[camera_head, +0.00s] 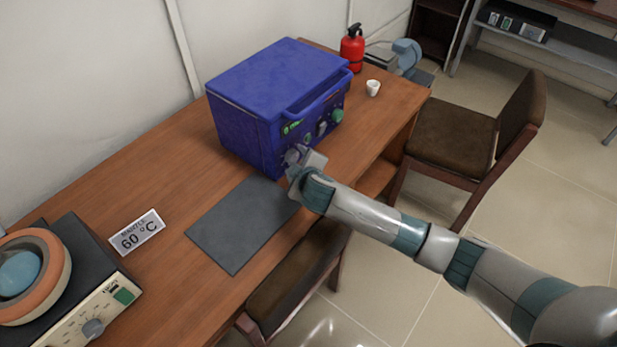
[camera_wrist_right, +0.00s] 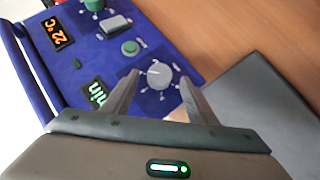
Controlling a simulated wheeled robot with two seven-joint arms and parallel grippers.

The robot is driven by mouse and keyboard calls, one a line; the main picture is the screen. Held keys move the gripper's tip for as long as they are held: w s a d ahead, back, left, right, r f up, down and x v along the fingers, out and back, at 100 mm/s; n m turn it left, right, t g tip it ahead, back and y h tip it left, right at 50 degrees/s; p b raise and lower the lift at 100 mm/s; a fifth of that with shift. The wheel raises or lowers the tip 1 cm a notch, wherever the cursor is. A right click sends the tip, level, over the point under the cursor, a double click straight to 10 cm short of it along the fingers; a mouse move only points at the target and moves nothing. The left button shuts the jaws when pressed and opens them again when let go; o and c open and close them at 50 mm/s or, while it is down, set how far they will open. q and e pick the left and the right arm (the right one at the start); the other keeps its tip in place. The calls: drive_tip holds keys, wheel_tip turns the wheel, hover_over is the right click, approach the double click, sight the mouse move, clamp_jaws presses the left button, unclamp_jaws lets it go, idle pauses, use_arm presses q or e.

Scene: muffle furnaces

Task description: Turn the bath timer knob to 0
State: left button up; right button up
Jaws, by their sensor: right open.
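The blue bath (camera_head: 277,95) stands on the wooden table, its control face toward the front right. In the right wrist view its panel (camera_wrist_right: 133,66) carries a grey round knob (camera_wrist_right: 159,75) with a pale pointer line, beside a green "min" display (camera_wrist_right: 96,93); this looks like the timer knob. My right gripper (camera_head: 294,158) is at the lower front of the bath. In the right wrist view its open fingers (camera_wrist_right: 160,88) lie on either side of the grey knob; I cannot tell whether they touch it. My left gripper is not in view.
A dark grey mat (camera_head: 240,222) lies in front of the bath. A "60 °C" sign (camera_head: 137,232) and a round-topped device (camera_head: 65,285) are at the left. Chairs (camera_head: 460,135) stand along the table.

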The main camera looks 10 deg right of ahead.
drive_tip(key=b+v, duration=0.2)
drive_tip(key=v, duration=1.3)
drive_tip(key=shift+s, duration=0.1)
